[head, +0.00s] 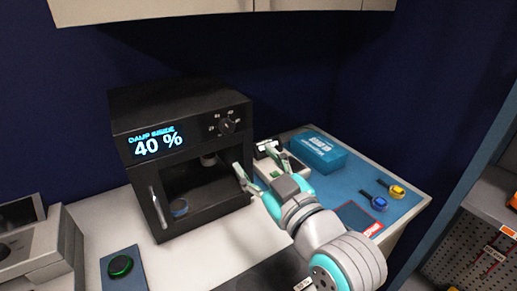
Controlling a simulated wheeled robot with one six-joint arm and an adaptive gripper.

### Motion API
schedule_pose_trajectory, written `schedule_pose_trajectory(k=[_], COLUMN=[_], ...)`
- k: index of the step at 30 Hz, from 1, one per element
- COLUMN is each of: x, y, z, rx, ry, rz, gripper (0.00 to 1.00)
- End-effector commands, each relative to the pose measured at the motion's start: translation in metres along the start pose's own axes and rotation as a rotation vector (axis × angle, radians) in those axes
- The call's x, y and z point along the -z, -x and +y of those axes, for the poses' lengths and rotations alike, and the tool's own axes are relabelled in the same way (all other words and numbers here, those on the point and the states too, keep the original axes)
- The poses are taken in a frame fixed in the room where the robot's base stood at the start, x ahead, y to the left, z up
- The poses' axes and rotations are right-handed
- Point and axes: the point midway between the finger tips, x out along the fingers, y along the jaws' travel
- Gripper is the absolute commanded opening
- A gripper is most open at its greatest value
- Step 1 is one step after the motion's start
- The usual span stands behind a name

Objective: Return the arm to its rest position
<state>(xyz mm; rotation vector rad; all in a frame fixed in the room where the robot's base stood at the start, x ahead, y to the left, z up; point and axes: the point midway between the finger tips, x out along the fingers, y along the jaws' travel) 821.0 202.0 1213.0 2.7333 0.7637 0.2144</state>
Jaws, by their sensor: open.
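My gripper (257,166) is at the end of my grey and teal arm (317,222), which reaches up from the lower right over the counter. Its two fingers are spread apart, with nothing seen between them. The fingertips are just right of the black cabinet (182,104), in front of a small white device on the counter; I cannot tell whether they touch anything.
A blue box (317,151), yellow and blue tools (391,188) and a red-edged mat (358,217) lie right. Overhead cupboards (150,8) hang above.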

Motion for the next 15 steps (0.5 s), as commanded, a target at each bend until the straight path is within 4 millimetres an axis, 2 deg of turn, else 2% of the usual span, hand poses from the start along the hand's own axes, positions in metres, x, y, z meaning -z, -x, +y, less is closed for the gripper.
schedule_pose_trajectory(k=[5,11,15], x=[-0.034,-0.098,-0.140], y=[0.010,0.039,0.066], z=[-0.001,-0.004,-0.008], rx=[-0.027,-0.092,-0.139], ry=[-0.035,-0.105,-0.149], rz=[-0.031,-0.085,-0.120], gripper=[0.59,0.59,0.59])
